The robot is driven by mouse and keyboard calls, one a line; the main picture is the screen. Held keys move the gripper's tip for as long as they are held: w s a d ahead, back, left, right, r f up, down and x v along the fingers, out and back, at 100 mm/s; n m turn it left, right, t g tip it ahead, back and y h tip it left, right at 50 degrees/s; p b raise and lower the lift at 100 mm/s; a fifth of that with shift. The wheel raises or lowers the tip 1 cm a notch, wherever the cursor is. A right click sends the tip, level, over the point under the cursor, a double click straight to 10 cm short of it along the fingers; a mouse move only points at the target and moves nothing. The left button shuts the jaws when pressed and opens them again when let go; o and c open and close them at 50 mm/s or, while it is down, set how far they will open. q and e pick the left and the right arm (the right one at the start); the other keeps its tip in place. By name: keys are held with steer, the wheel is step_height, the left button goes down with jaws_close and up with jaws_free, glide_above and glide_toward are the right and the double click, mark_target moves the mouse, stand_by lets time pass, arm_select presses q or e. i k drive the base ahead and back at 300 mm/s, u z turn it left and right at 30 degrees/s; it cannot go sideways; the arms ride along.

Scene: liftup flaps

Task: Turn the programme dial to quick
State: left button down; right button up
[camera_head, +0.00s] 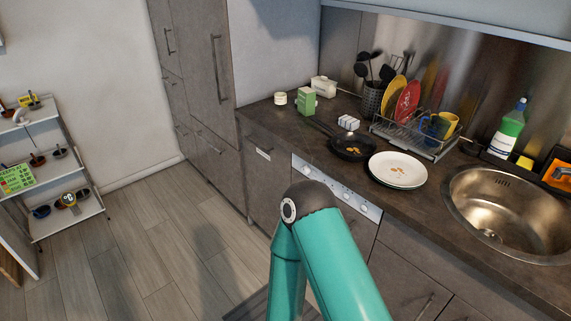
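A pale control panel (332,183) with several small round knobs runs along the front of the counter, just under the worktop edge. It appears to be the front of a built-in appliance. The knobs are too small to tell which is the programme dial, or to read any marking or setting. My teal arm (335,260) with its dark elbow joint comes up from the bottom and covers part of the unit below the panel. Neither of my grippers is in view, so I cannot see what they touch or hold.
On the worktop stand a dark pan (352,147), white plates (398,170), a green carton (306,101) and a dish rack (415,137). A round sink (507,215) is at the right. A shelf cart (68,222) stands at the left. The floor (150,250) between is clear.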

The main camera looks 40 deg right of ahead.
mark_target(306, 170)
steer(key=z, duration=0.35)
steer(key=i, duration=0.95)
steer(key=z, duration=0.65)
steer(key=k, duration=0.75)
steer(key=z, duration=0.2)
steer(key=i, duration=1)
steer(key=z, duration=0.05)
